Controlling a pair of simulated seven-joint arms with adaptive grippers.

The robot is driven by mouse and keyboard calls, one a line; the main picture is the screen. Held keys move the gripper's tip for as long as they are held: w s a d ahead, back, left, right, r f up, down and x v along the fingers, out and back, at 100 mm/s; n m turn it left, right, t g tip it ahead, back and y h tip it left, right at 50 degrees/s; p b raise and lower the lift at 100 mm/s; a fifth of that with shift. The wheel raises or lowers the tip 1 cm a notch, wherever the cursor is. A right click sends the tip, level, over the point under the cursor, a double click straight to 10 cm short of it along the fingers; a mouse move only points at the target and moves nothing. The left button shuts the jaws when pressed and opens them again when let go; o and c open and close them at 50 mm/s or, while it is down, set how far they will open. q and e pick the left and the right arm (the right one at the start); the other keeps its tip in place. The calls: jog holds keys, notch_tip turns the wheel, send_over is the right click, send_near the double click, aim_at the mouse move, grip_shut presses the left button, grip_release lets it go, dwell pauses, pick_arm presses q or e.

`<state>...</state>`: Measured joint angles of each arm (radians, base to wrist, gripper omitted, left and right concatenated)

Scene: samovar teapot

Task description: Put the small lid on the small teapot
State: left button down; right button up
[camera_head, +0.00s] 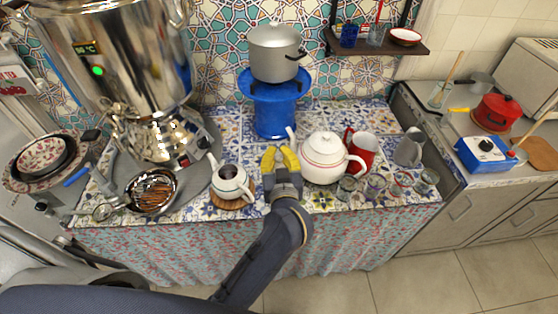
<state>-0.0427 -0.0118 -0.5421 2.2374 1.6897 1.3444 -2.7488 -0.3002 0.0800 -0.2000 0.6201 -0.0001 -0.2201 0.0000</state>
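The small teapot (231,187) is white with dark markings and stands on a round wooden coaster (232,204) near the front of the tiled counter. Its top is uncovered and shows a dark inside. My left gripper (279,157) has yellow fingers and is over the counter, right of the small teapot and just left of the large white teapot (323,163). Its fingers look apart, and I see nothing between them. I cannot make out the small lid; the gripper may hide it. The large teapot has its own lid on. My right gripper is not in view.
A large metal samovar (140,75) stands at the left, with a metal bowl (151,191) before it. A blue stand (275,112) with a grey pot (274,52) is behind the gripper. A red jug (362,150) and several small glasses stand to the right.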

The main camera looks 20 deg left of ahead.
pick_arm(q)
jog(key=s+a+n+g+y, duration=0.2)
jog(key=a+n+g+y, duration=0.35)
jog(key=a, duration=1.05)
jog(key=shift+w+a+f+n+t+y, duration=0.25)
jog(key=shift+f+y, duration=0.4)
jog(key=shift+f, duration=0.85)
jog(key=shift+s+d+f+t+y, duration=0.1)
jog(key=shift+f+t+y, duration=0.35)
jog(key=shift+f, duration=1)
jog(key=shift+f, duration=0.7)
jog(key=c, duration=0.9)
grip_release()
jog(key=shift+r, duration=0.15)
jog(key=shift+r, duration=3.35)
